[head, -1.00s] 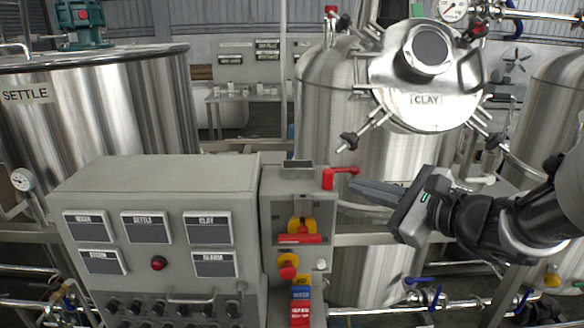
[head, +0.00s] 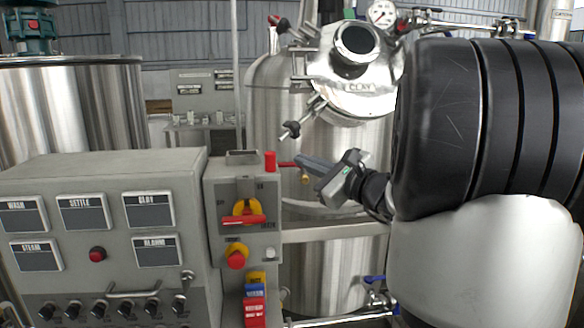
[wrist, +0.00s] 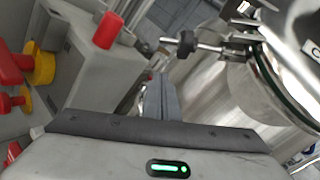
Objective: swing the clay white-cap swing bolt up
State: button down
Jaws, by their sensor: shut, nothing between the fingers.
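The clay tank's round lid (head: 345,85) carries the CLAY label and a round port. Swing bolts stick out around its rim. One lower-left bolt (head: 291,129) hangs outward with a dark knob. It also shows in the wrist view (wrist: 187,44), beyond my fingers. I cannot make out a white cap on any bolt, and my arm hides the lid's right side. My gripper (head: 299,158) is shut and empty, below that bolt and in front of the tank. Its shut fingers show in the wrist view (wrist: 160,98), apart from the bolt.
A grey control box (head: 105,180) stands at left. A narrower switch box (head: 215,195) beside it carries a red cylinder (head: 270,161), close left of my fingertips. A pressure gauge (head: 382,13) sits above the lid. My arm fills the right side.

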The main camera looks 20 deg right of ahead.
jog(key=w+a+r, duration=0.2)
jog(key=r, duration=0.1)
jog(key=shift+w+a+r, duration=0.2)
jog(key=shift+w+a, duration=0.05)
jog(key=shift+a, duration=0.05)
jog(key=shift+r+p, duration=0.15)
jog(key=shift+p, duration=0.45)
